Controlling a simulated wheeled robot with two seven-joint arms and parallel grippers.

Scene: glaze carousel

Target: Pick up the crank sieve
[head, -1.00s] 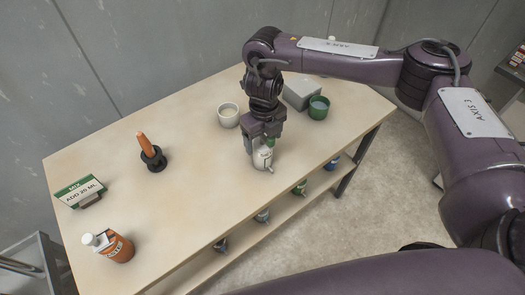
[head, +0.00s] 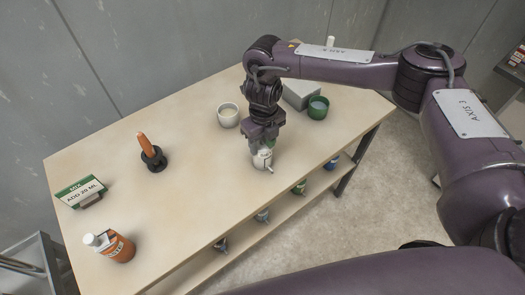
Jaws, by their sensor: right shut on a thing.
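The crank sieve (head: 262,159) looks like a small white cylinder with a short crank sticking out at its lower right and some green near its top. It stands upright near the front edge of the table, right of the middle. My right gripper (head: 263,147) points down from above and is shut on its top, which the fingers partly hide. I cannot tell whether its base touches the table. My left gripper is not in view.
The table (head: 190,180) also holds a white cup (head: 228,117), a grey box (head: 301,96), a green cup (head: 318,108), an orange-handled tool (head: 146,143) in a black stand (head: 154,159), a sign (head: 80,191) and an orange bottle (head: 118,248). Several items sit on the lower shelf (head: 240,240).

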